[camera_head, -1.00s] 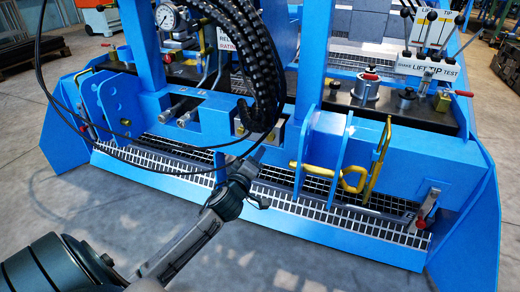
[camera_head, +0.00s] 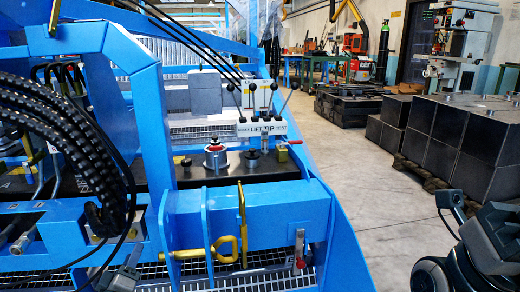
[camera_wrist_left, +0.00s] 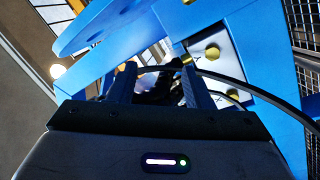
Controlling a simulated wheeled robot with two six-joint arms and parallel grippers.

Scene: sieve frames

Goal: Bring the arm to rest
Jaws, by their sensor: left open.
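My left gripper (camera_head: 125,272) shows at the lower left of the head view, in front of the blue machine's grating and below the black hoses. In the left wrist view its two fingers (camera_wrist_left: 158,85) stand apart. A thin black cable crosses the picture by the fingers, and I cannot tell whether it touches them. I see nothing held between the fingers. The rest of my left arm is below the head picture. Dark links of my right arm (camera_head: 470,245) show at the lower right; its gripper is not in view.
The blue machine frame (camera_head: 270,215) fills the left and middle, with black hoses (camera_head: 80,150), a yellow bent handle (camera_head: 225,243) and control levers (camera_head: 262,105). Grey metal blocks (camera_head: 450,140) stand on the right. The floor (camera_head: 365,190) between is clear.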

